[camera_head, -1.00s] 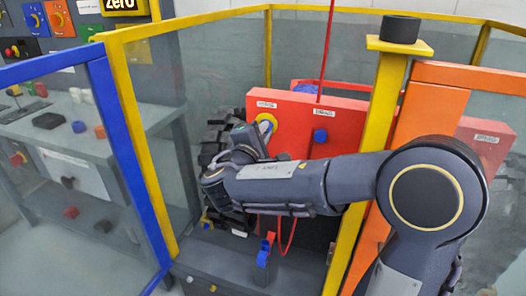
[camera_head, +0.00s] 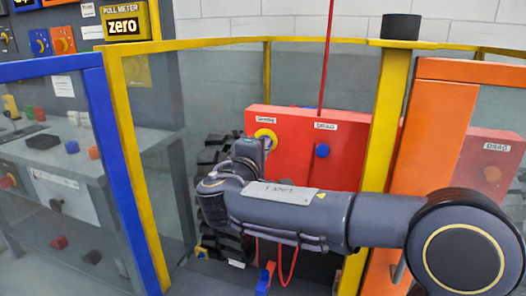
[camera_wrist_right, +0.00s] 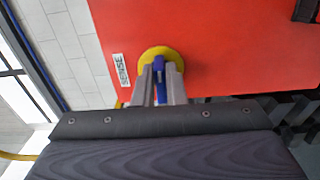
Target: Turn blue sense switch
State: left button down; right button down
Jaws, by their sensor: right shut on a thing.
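The blue sense switch (camera_wrist_right: 160,64) sits on a round yellow plate on the front of a red carrier box (camera_head: 293,138), beside a label reading SENSE in the right wrist view. My right gripper (camera_wrist_right: 160,76) is shut on the switch, one grey finger on each side of its blue handle. The handle looks roughly upright in that view. In the head view the yellow plate (camera_head: 265,134) shows just above my right gripper (camera_head: 258,150), which hides the handle. My left gripper is in neither view.
A blue knob (camera_head: 322,151) labelled DRAG sits right of the switch. Yellow posts (camera_head: 385,120), an orange frame (camera_head: 433,140) and a blue frame (camera_head: 120,170) surround the carrier. A red rod rises above the box. A meter at upper left reads zero.

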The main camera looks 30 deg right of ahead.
jog(key=c, duration=1.5)
grip_release()
jog(key=v, duration=0.8)
jog(key=shift+p, duration=0.4)
